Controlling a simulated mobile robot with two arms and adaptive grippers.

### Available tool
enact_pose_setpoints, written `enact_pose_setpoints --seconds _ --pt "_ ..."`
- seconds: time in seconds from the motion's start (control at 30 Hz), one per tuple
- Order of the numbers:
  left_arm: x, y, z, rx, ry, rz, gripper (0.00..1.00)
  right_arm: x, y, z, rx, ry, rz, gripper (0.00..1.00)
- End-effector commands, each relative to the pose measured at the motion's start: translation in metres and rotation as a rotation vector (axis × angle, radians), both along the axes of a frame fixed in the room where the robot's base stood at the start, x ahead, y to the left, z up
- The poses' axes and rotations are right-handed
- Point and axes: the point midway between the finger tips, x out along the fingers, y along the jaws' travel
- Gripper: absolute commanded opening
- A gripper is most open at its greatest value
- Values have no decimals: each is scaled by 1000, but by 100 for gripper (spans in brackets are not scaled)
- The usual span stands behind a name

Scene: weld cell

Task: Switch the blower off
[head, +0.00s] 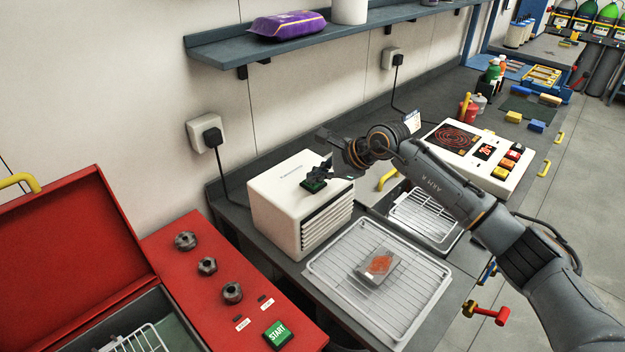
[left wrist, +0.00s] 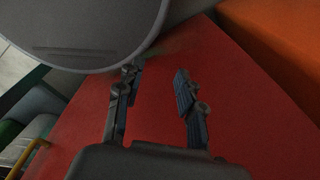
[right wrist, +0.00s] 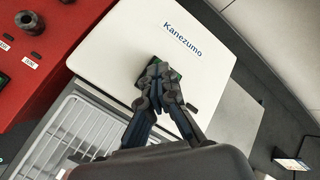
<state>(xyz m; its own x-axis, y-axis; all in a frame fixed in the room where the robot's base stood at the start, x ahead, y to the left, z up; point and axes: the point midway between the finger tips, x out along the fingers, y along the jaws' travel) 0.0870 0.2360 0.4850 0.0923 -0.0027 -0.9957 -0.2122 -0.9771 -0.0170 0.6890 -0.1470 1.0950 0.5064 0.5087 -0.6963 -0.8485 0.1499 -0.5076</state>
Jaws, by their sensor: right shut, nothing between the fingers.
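The blower (head: 290,190) is a white box with louvres on its front side, standing on the dark bench below the wall. A dark switch with green parts (head: 314,187) sits on its top. My right gripper (head: 324,168) is shut and empty, with its fingertips at the switch. In the right wrist view the fingertips (right wrist: 159,76) cover most of the switch, and green edges (right wrist: 176,74) show beside them. I cannot tell touch or the switch's position. My left gripper (left wrist: 156,75) is open and empty above a red surface, seen only in the left wrist view.
A wire rack (head: 335,262) with a packed item (head: 378,266) lies in front of the blower. A red unit (head: 205,270) with knobs and a green START button (head: 277,334) is at left. A hot plate (head: 480,150) is at right. A shelf (head: 215,52) hangs above.

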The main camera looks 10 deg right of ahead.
Motion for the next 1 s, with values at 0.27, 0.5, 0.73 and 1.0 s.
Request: enact_pose_setpoints --seconds 0.27,0.5,0.73,1.0 --pt "0 0 0 0 0 0 37 0 0 8 -1 0 0 0" --pt "0 0 0 0 0 -1 37 0 0 10 -1 1 0 0" --pt "0 0 3 0 0 -1 37 0 0 19 0 -1 0 0" --pt "0 -1 12 -1 0 -1 37 0 0 46 0 -1 0 0"
